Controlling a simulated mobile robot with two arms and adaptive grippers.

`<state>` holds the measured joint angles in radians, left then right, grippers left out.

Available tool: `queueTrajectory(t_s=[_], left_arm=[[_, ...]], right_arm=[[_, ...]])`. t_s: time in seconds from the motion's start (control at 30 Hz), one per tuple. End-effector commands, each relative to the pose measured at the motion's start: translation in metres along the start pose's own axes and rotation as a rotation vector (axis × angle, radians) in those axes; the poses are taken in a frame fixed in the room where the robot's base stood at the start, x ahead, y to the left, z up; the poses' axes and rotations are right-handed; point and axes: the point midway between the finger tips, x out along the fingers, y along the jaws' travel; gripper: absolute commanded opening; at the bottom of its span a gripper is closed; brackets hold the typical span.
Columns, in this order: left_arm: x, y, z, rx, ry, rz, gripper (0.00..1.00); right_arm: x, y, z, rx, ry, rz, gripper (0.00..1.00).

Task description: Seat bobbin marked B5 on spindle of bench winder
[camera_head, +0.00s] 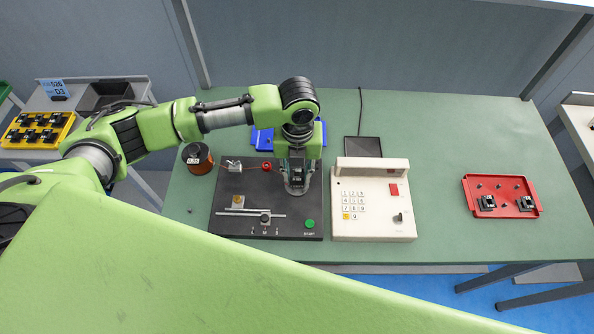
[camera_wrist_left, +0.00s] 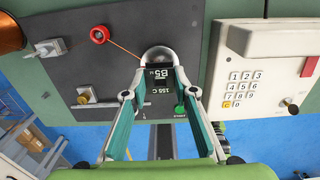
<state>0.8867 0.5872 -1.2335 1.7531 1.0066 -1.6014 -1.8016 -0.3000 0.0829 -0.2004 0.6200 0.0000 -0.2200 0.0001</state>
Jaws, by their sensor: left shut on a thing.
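The bobbin marked B5 (camera_wrist_left: 160,82) is a small black block with white lettering, "B5" and "155 C". My left gripper (camera_wrist_left: 160,95) is shut on it, one finger on each side. In the head view the left gripper (camera_head: 297,182) points down over the right part of the bench winder (camera_head: 225,208), a dark plate with a green start button (camera_head: 309,223). A shiny rounded metal part (camera_wrist_left: 158,55) of the winder is right behind the bobbin. The spindle is hidden, so I cannot tell if the bobbin is on it. My right gripper is not in view.
A copper wire spool (camera_head: 198,158) stands left of the winder; wire runs past a red pulley (camera_head: 266,167) to the metal part. A cream keypad unit (camera_head: 372,220) stands close on the right. A red tray (camera_head: 480,186) holds black parts; the green bench around it is clear.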

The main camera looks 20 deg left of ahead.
Motion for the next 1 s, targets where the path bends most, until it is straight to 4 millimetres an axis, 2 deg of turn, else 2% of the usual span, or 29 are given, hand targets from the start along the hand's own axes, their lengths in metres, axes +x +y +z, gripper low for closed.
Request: queueTrajectory(t_s=[0.37,1.0], left_arm=[[0.003,0.0,0.0,0.0,0.001,0.0,0.17],[0.022,0.0,0.0,0.0,0.001,0.001,0.17]], right_arm=[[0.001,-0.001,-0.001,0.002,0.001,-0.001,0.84],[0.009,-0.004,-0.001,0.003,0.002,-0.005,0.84]])
